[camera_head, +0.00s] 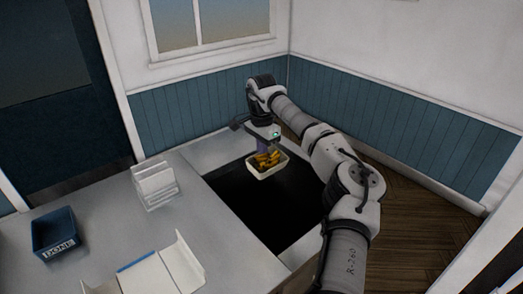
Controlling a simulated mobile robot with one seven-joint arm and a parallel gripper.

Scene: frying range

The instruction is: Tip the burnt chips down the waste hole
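A small white tray (254,174) holds several yellow-brown chips (267,159). It appears upright or nearly so, over the far part of a large black rectangular opening (260,207) in the grey counter, which I take for the waste hole; no depth shows in it. My gripper (264,147) points down at the far rim of the tray and seems shut on it. The fingertips are small and partly hidden by the chips and tray. The chips are inside the tray, and none show outside it.
A blue bin marked DONE (55,233) stands at the far left of the grey counter (105,215). A white rack (155,184) stands left of the opening. White panels with a blue strip (148,276) lie in front. Walls close off the back.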

